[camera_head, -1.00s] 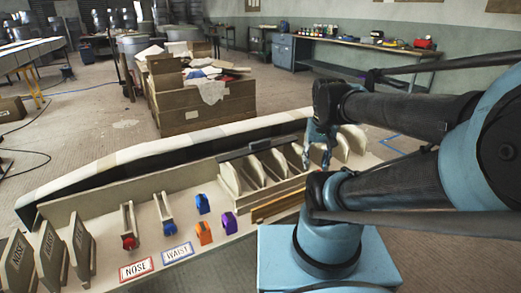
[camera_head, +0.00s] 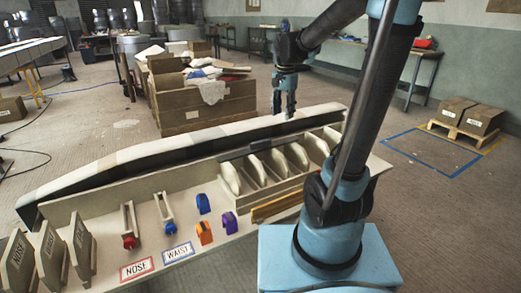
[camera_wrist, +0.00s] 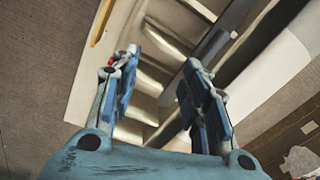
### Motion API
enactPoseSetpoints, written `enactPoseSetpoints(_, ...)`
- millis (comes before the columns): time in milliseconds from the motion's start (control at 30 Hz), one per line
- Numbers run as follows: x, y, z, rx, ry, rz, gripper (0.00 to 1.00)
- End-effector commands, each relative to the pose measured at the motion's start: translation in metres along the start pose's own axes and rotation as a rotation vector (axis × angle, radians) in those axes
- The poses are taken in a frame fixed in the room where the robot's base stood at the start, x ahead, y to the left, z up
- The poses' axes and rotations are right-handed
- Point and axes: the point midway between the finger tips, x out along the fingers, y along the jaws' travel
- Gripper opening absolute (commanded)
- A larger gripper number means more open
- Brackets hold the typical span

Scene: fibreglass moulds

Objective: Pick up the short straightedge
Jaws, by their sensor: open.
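My gripper (camera_head: 284,108) points down, open and empty, above the back of the long mould near the rack of ribs. In the wrist view its two fingers (camera_wrist: 161,58) stand apart with pale ribs beyond them. A dark, thin straight bar (camera_head: 245,150) lies along the rack's back edge, left of the ribs and below my gripper; it may be the short straightedge. Yellow-brown wooden strips (camera_head: 275,208) lie along the rack's front; one shows in the wrist view (camera_wrist: 103,22). I cannot tell for certain which piece is the short straightedge.
Upright pale ribs (camera_head: 268,168) fill the rack. Clamps, coloured tape dispensers (camera_head: 203,203) and NOSE and WAIST labels are on the bench's left part. The long mould (camera_head: 150,148) runs behind. A brown crate (camera_head: 190,110) stands behind it.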

Motion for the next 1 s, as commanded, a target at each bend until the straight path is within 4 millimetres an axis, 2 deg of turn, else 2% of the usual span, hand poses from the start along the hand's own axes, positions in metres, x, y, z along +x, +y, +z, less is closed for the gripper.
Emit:
enactPoseSetpoints(33, 0.001, -0.015, -0.004, 0.025, -0.003, 0.004, 0.42)
enactPoseSetpoints(300, 0.013, -0.087, -0.018, 0.193, -0.019, 0.031, 0.42)
enactPoseSetpoints(500, 0.024, -0.124, -0.022, 0.283, -0.025, 0.047, 0.42)
enactPoseSetpoints(600, 0.027, -0.134, -0.023, 0.306, -0.025, 0.051, 0.42)
enactPoseSetpoints(767, 0.037, -0.137, -0.023, 0.317, -0.026, 0.053, 0.42)
enactPoseSetpoints(1000, 0.075, -0.135, -0.021, 0.316, -0.026, 0.053, 0.42)
